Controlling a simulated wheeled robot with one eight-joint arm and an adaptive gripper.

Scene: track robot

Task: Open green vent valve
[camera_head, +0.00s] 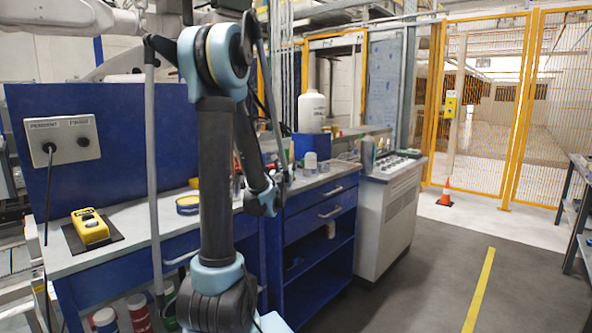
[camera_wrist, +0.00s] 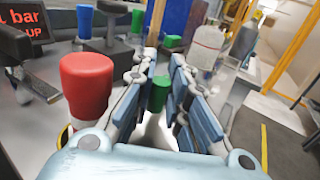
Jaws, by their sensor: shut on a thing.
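In the wrist view, the green vent valve (camera_wrist: 159,95) shows as a small green knob between the blue pads of my gripper (camera_wrist: 164,72). The fingers are closed in on it from both sides, with its lower part and mount hard to see. In the head view my arm hides most of the gripper, near the back of the blue workbench. I cannot make out the valve there.
A large red-capped part (camera_wrist: 87,82) stands close left of my gripper. Blue-capped (camera_wrist: 84,20) and green-capped (camera_wrist: 172,42) parts stand beyond it, with a white bottle (camera_wrist: 206,45) at right. The bench (camera_head: 330,182) meets a grey cabinet (camera_head: 388,215); floor at right is open.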

